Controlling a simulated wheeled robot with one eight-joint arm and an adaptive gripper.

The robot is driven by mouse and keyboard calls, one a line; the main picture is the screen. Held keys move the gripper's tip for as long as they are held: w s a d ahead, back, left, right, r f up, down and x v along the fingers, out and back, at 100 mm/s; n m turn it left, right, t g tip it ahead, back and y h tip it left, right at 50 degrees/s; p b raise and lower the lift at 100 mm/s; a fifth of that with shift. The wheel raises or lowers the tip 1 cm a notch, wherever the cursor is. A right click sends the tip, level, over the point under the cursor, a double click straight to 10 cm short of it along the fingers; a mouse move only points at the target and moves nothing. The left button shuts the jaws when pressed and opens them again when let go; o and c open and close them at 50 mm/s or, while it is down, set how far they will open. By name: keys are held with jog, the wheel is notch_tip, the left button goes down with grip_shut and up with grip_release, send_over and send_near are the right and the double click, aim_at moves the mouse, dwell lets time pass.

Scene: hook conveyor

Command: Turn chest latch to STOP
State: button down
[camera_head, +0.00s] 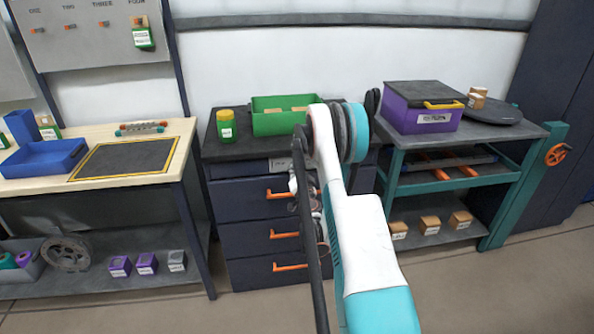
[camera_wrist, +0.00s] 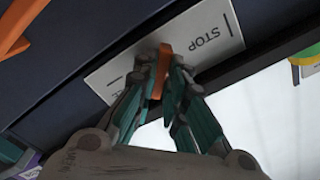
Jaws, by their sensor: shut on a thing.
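The dark blue chest (camera_head: 245,200) with orange drawer handles stands in the middle of the head view. Its white label plate (camera_head: 281,164) is partly hidden by my arm there. In the wrist view the plate (camera_wrist: 205,58) reads STOP at one end, with a partly covered word at the other. A small orange latch (camera_wrist: 164,52) lies between the two words, roughly across the plate. My gripper (camera_wrist: 165,72) is shut on the latch, with one finger on each side. In the head view my gripper (camera_head: 305,185) is at the chest front, largely hidden.
A green bin (camera_head: 265,121) and a green jar with a yellow lid (camera_head: 226,125) stand on the chest. A workbench with a blue tray (camera_head: 40,160) is at left. A teal-framed cart with a purple box (camera_head: 418,118) is at right.

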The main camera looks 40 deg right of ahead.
jog(key=n, duration=0.8)
jog(key=shift+n, duration=0.7)
jog(key=c, duration=1.6)
grip_release()
jog(key=shift+c, duration=0.2)
notch_tip(320, 180, up, 10)
jog(key=shift+f, duration=0.1)
